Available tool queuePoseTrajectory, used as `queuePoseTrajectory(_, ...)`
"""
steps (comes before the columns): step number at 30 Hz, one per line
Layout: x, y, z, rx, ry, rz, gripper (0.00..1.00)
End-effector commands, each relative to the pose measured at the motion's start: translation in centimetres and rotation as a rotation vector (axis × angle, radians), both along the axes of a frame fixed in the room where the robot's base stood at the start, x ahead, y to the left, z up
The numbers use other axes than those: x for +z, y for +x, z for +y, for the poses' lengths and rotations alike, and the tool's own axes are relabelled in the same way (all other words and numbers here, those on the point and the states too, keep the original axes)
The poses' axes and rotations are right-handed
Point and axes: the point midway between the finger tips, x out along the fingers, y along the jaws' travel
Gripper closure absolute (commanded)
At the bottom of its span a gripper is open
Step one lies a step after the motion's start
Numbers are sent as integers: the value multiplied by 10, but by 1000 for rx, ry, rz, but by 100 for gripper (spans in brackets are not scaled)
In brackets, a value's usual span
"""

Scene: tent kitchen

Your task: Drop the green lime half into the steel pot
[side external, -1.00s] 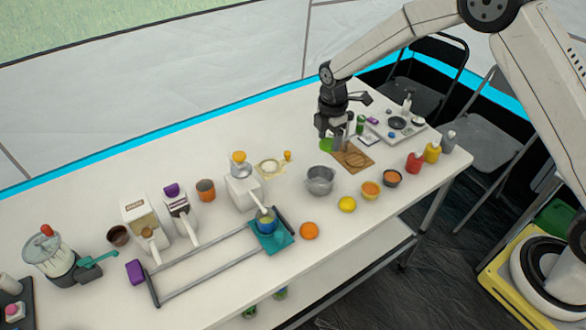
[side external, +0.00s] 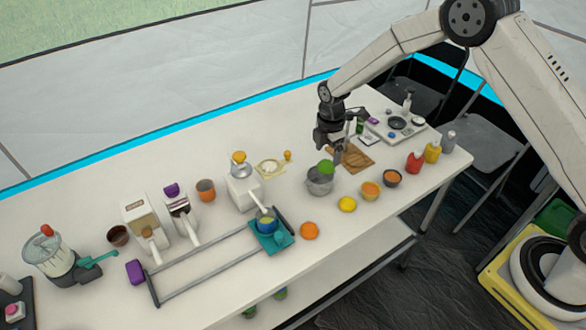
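The green lime half (side external: 326,166) shows at the mouth of the steel pot (side external: 320,184), covering the back part of its rim. I cannot tell whether it hangs just above the pot or rests in its mouth. My gripper (side external: 335,155) points down just above and behind the pot, with its fingertips close to the lime half. Whether the fingers are shut on the lime or apart from it is too small to tell.
A wooden board (side external: 355,157) lies right of the pot. A white juicer-like block (side external: 243,192) stands left. The table behind the pot is mostly clear.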

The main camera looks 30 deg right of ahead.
Motion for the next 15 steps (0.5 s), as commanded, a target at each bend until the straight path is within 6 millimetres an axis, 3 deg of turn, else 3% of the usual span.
queuePoseTrajectory(15,11,0,0,0,0,-1,0)
